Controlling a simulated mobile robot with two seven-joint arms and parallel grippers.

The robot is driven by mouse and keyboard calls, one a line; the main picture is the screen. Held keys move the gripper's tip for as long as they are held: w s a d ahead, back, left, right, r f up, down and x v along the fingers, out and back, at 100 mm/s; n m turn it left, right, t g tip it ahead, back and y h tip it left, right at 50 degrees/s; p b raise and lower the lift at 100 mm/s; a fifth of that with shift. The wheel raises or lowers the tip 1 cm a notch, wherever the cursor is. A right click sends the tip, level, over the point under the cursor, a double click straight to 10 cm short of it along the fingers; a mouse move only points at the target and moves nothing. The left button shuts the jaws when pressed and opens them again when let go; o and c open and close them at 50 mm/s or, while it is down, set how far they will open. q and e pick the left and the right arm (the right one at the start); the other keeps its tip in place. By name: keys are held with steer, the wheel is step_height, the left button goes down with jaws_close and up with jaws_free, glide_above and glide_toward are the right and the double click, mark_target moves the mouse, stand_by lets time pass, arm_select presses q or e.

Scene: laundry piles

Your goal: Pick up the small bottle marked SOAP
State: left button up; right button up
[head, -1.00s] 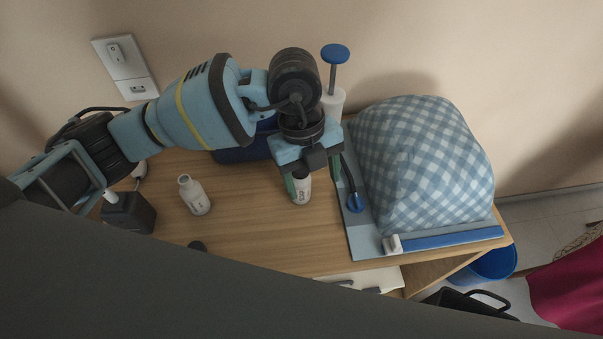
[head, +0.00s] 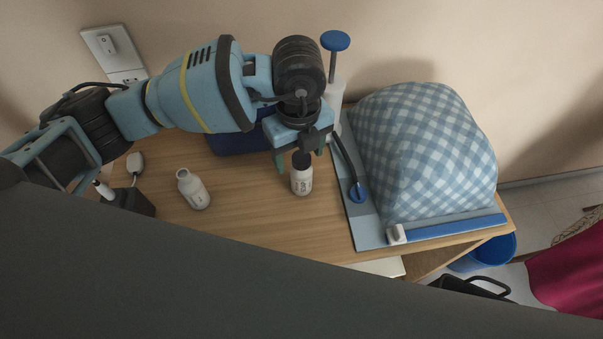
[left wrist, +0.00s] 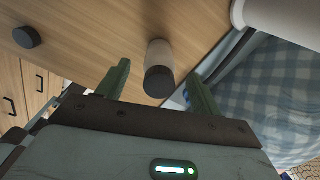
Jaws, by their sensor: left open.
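A small white bottle (head: 302,181) with a dark cap and dark label print stands upright on the wooden table; the print is too small to read surely. In the left wrist view the bottle (left wrist: 158,54) shows between the fingers with its dark cap nearest. My left gripper (head: 302,160) is open, its green fingers spread to either side of the cap, with no visible grip. A second small white bottle (head: 194,189), open-topped, stands to the left; its label is unreadable. My right gripper is out of view.
A board (head: 365,232) bearing a blue checked cloth bundle (head: 425,155) lies close on the right. A white pump bottle (head: 334,95) with a blue top and a dark blue box (head: 235,140) stand behind. A dark round cap (left wrist: 27,37) lies on the wood. Bare wood separates the bottles.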

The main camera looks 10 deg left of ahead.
mark_target(301, 174)
arm_select(q)
steer(key=shift+s+d+f, duration=0.1)
steer(key=shift+d+f, duration=0.05)
steer(key=shift+f, duration=1)
steer(key=shift+s+d+f, duration=0.1)
steer(key=shift+f, duration=1.05)
steer(key=c, duration=1.1)
